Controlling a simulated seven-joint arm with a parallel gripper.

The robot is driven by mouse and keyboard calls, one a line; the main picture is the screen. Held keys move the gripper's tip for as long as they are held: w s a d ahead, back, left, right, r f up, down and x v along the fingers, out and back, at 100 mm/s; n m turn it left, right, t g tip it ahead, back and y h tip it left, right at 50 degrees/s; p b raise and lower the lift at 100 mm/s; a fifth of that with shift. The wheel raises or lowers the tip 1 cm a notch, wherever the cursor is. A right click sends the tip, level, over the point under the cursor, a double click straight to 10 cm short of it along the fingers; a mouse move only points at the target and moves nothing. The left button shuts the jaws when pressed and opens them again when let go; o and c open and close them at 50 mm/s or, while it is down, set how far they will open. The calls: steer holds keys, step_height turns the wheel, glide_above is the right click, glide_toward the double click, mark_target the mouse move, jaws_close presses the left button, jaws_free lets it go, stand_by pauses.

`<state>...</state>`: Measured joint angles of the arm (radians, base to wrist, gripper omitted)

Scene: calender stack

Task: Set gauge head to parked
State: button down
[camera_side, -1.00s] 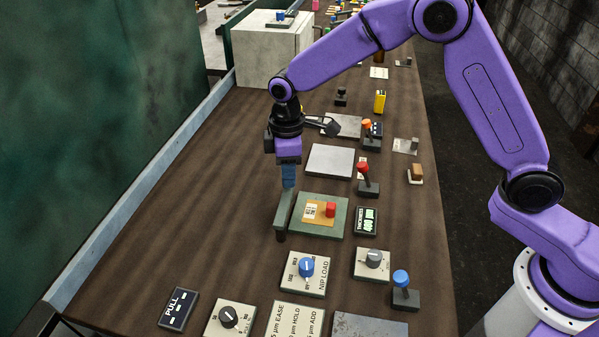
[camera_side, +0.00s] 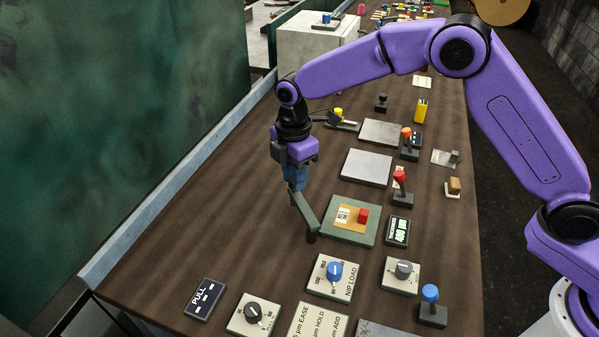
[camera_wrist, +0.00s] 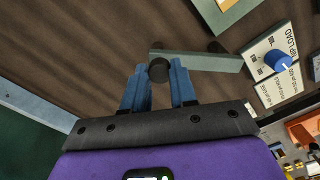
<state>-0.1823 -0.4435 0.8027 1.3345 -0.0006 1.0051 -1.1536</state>
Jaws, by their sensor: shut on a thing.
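The gauge head appears to be the grey-green swing arm (camera_side: 306,213), with a dark post at its near end beside the green plate (camera_side: 336,232). In the side view it slants from my gripper down and right to that post, clear of the plate's left edge. My gripper (camera_side: 296,182) is shut at the arm's far end. In the wrist view my blue fingers (camera_wrist: 158,78) stand either side of a dark round knob (camera_wrist: 158,70) on the arm's end, and the bar (camera_wrist: 205,62) runs off to the right. No parked mark is legible.
The NIP LOAD dial (camera_side: 334,272) and a PULL panel (camera_side: 204,298) are nearer. Bare table lies left of my gripper.

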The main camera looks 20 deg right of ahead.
steer(key=shift+a+r, duration=0.1)
steer(key=shift+a, duration=0.1)
stand_by(0.3)
steer(key=c, duration=0.9)
jaws_free()
step_height(320, 180, up, 17)
steer(key=shift+r, duration=0.2)
steer(key=s+d+f+m, duration=0.2)
steer(key=s+d+f, duration=0.1)
steer(key=s+d, duration=0.5)
steer(key=s+d+f+m, duration=0.3)
steer(key=s+d, duration=0.5)
steer(key=s, duration=0.7)
steer(key=s+d+f+m, duration=0.2)
steer(key=s+d, duration=0.7)
steer(key=s, duration=0.3)
steer(key=shift+f+m, duration=0.4)
